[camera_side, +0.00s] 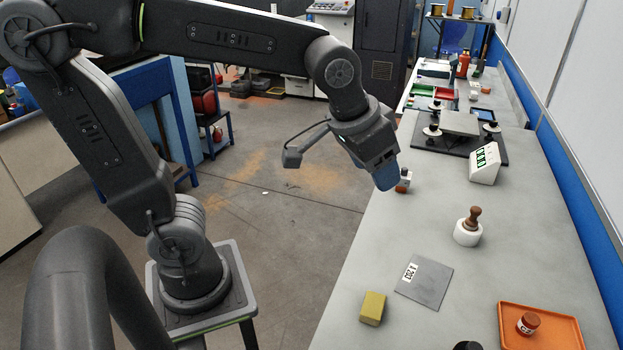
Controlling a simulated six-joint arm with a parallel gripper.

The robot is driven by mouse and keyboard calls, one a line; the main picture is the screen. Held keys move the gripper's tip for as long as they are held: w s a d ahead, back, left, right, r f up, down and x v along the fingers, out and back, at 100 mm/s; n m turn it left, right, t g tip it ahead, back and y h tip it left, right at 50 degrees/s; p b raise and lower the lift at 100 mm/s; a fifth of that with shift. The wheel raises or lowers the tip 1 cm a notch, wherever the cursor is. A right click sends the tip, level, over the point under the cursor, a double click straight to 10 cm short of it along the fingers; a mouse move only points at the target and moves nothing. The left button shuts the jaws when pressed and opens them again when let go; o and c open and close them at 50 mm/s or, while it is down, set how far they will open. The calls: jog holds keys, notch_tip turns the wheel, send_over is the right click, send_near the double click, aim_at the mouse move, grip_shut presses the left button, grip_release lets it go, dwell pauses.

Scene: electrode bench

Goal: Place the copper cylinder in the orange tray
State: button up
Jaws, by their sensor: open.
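The orange tray (556,342) lies flat at the near right of the bench. A short reddish-brown cylinder with a white label (527,324) stands inside it. A small copper-coloured piece with a pale label (404,181) stands on the bench near its left edge; it is too small to tell whether it is the copper cylinder. My gripper (387,184) points down just left of this piece, with blue-grey fingers. It partly overlaps the piece in the picture, and I cannot tell whether they touch. My gripper is open, and nothing shows held in it.
A white mortar with a brown pestle (468,231), a grey labelled plate (426,284) and a yellow block (373,308) stand between my gripper and the tray. A white display box (484,164) and a dark fixture (458,146) stand farther back.

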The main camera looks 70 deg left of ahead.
jog(key=s+a+f, duration=0.2)
jog(key=s+a, duration=0.2)
jog(key=s, duration=0.5)
jog(key=shift+s+f, duration=0.3)
jog(key=shift+f, duration=0.05)
